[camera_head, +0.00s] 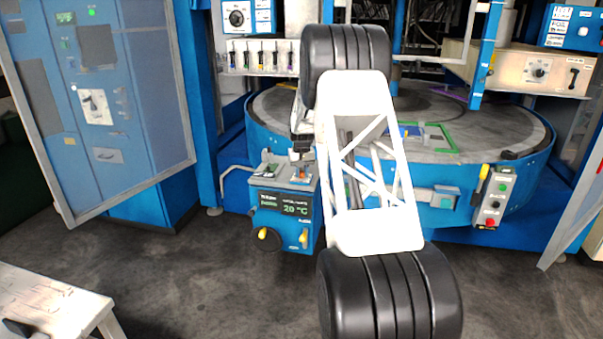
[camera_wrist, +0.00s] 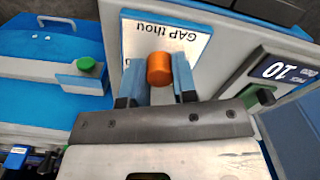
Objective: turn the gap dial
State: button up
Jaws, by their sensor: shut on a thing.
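The gap dial (camera_wrist: 160,68) is an orange round knob on a white plate (camera_wrist: 188,35) lettered "GAP thou", which reads upside down in the wrist view. My gripper (camera_wrist: 161,78) has its two blue fingers on either side of the dial and is shut on it. In the head view my gripper (camera_head: 301,155) reaches down to the top of a blue control box (camera_head: 268,232). The dial is too small there to tell its angle, and no pointer mark is clear in the wrist view.
A small display reading "10" (camera_wrist: 288,72) stands close right of the gripper in the wrist view. A green knob (camera_wrist: 87,66) is at left. A round machine table (camera_head: 270,115) lies behind the box, and a blue cabinet (camera_head: 105,110) stands at left.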

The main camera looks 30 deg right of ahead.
aim_at(301, 172)
jog(key=shift+m, duration=1.7)
jog(key=o, duration=0.9)
jog(key=shift+r, duration=0.1)
jog(key=shift+r, duration=3.8)
jog(key=shift+a, duration=0.1)
